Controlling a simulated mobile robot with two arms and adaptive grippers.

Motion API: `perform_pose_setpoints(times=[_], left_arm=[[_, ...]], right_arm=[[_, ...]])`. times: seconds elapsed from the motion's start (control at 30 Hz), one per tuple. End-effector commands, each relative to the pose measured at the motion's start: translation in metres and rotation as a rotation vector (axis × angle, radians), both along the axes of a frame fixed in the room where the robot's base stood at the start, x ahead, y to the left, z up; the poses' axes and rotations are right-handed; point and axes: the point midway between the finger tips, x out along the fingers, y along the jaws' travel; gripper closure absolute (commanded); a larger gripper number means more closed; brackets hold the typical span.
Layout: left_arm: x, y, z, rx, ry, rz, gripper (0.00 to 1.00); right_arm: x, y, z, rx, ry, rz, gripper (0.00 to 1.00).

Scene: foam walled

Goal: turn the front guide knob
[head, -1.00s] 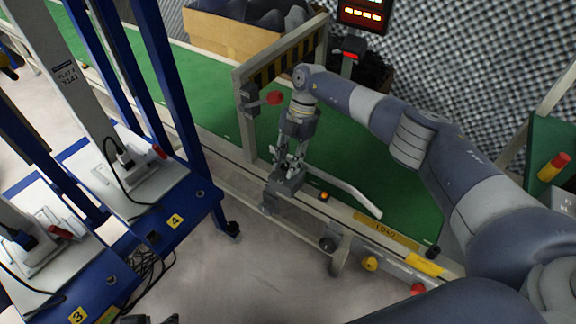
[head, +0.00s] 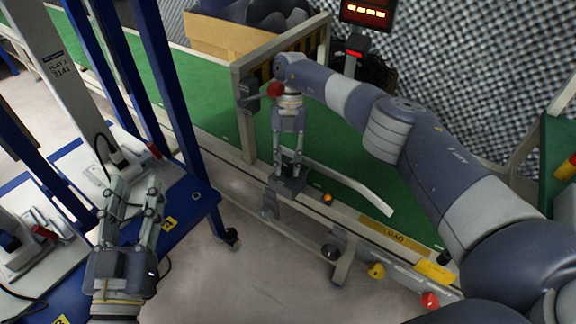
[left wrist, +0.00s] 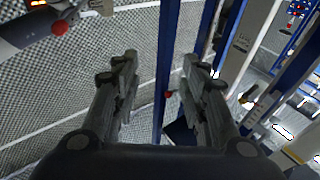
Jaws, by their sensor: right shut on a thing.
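My right gripper (head: 288,174) points straight down at a dark grey guide block (head: 289,188) on the near rail of the green conveyor. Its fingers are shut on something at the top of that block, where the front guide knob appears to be. The knob itself is hidden between the fingertips. A pale bent guide rail (head: 345,181) runs from behind the gripper to the right over the belt. My left gripper (head: 135,190) is open and empty in front of the blue frame at left. Its spread fingers also show in the left wrist view (left wrist: 160,75).
A striped gate frame (head: 243,125) with a red knob (head: 276,90) stands close beside my right wrist. Yellow (head: 376,271) and red (head: 430,300) knobs sit below the conveyor's front edge. A blue wheeled stand (head: 207,205) is at left. Grey floor between is clear.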

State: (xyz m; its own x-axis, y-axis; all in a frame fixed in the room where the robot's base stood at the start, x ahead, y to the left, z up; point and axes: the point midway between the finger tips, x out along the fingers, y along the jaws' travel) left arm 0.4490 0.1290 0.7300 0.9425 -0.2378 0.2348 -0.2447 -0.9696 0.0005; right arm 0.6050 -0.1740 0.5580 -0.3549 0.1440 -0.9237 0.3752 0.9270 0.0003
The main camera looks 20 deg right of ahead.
Motion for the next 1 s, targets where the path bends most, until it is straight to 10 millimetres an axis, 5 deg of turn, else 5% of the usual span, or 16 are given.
perform_pose_setpoints(times=[0.4,1.0], left_arm=[[-0.03,-0.001,0.065,-0.102,-0.366,-0.021,0.6],[-0.043,0.0,0.083,-0.132,-0.47,-0.027,0.6]], right_arm=[[0.0,0.002,-0.002,-0.001,-0.001,0.158,0.96],[0.0,0.001,-0.001,-0.001,0.0,0.202,0.96]])
